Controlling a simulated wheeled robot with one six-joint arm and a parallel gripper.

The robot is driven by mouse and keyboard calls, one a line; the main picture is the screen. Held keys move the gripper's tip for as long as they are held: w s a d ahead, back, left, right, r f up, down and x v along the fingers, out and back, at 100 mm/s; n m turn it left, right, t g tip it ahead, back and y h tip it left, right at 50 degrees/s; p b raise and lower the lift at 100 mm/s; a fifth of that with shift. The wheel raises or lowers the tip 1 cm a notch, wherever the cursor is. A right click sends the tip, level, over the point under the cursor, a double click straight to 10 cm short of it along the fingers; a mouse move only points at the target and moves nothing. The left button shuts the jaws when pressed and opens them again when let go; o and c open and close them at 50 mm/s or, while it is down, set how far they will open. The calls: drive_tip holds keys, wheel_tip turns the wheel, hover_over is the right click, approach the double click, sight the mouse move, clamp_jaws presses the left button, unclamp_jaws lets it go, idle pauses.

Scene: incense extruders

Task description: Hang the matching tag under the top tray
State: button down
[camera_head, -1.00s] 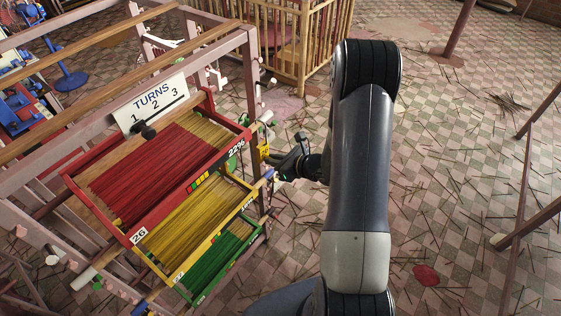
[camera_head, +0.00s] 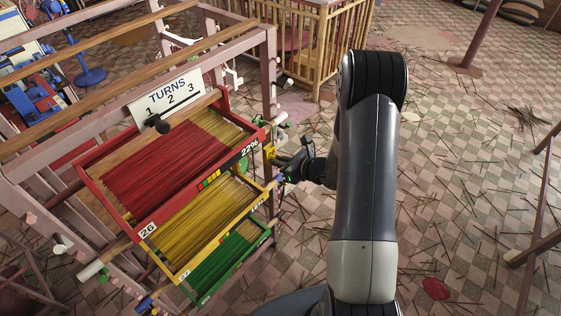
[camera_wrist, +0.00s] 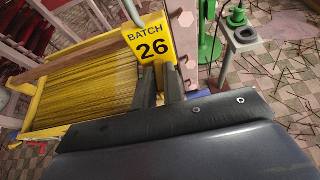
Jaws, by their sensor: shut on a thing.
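The yellow tag (camera_wrist: 150,45), reading "BATCH 26", is held between the fingers of my gripper (camera_wrist: 162,85) in the wrist view. In the head view the tag (camera_head: 270,151) is a small yellow patch at my gripper (camera_head: 279,163), by the right end of the red top tray (camera_head: 180,165). The top tray holds red and tan sticks and bears a "26" label (camera_head: 148,230) and a "22%" label. I cannot tell whether the tag touches a peg or the tray.
Below the top tray are a yellow tray (camera_head: 208,240) and a green tray (camera_head: 232,263). A "TURNS 1 2 3" sign (camera_head: 168,98) stands behind. A pinkish frame post (camera_head: 270,80) and pegs are close to my gripper. Open tiled floor lies to the right.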

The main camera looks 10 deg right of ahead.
drive_tip(key=c, duration=1.1)
unclamp_jaws()
drive_tip(key=s+d+b, duration=0.1)
drive_tip(key=s+d, duration=0.4)
drive_tip(key=s, duration=0.2)
drive_tip(key=shift+s+d, duration=0.15)
drive_tip(key=shift+s, duration=0.05)
drive_tip(key=shift+w, duration=0.1)
idle(0.3)
drive_tip(key=shift+w+a+p, duration=0.15)
drive_tip(key=shift+w+a, duration=0.7)
drive_tip(key=shift+w, duration=0.3)
drive_tip(key=shift+w+a+p, duration=0.15)
drive_tip(key=shift+w+a, duration=0.75)
drive_tip(key=shift+w, duration=0.3)
drive_tip(key=shift+w+a+p, duration=0.15)
drive_tip(key=shift+w+a, duration=0.7)
drive_tip(key=shift+w, duration=0.3)
